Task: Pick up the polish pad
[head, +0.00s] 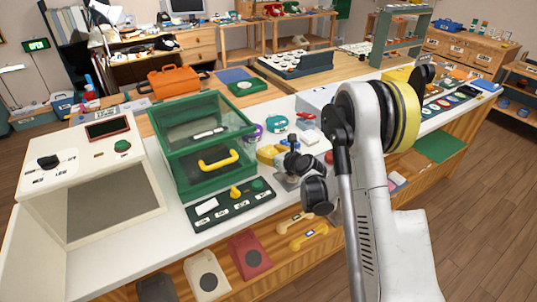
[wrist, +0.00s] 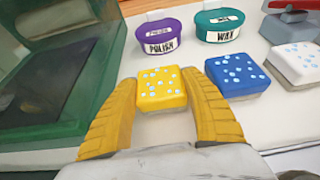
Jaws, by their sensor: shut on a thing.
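A yellow pad (wrist: 162,88) with pale blue dots on top sits between the two yellow fingers of my gripper (wrist: 163,82), which is shut on it. The pad shows no readable label. A blue dotted pad (wrist: 238,76) lies just right of the right finger, and a white dotted pad (wrist: 296,64) lies further right. A purple tin marked POLISH (wrist: 160,38) stands behind the yellow pad. In the head view my gripper (head: 269,154) is low over the white counter, right of the green case, and my wrist partly hides the pads.
A teal tin marked WAX (wrist: 221,25) stands right of the purple tin. The green glass-topped case (head: 207,145) stands close on the left, with a dark green panel (head: 232,206) in front of it. A cream box (head: 92,165) is at far left.

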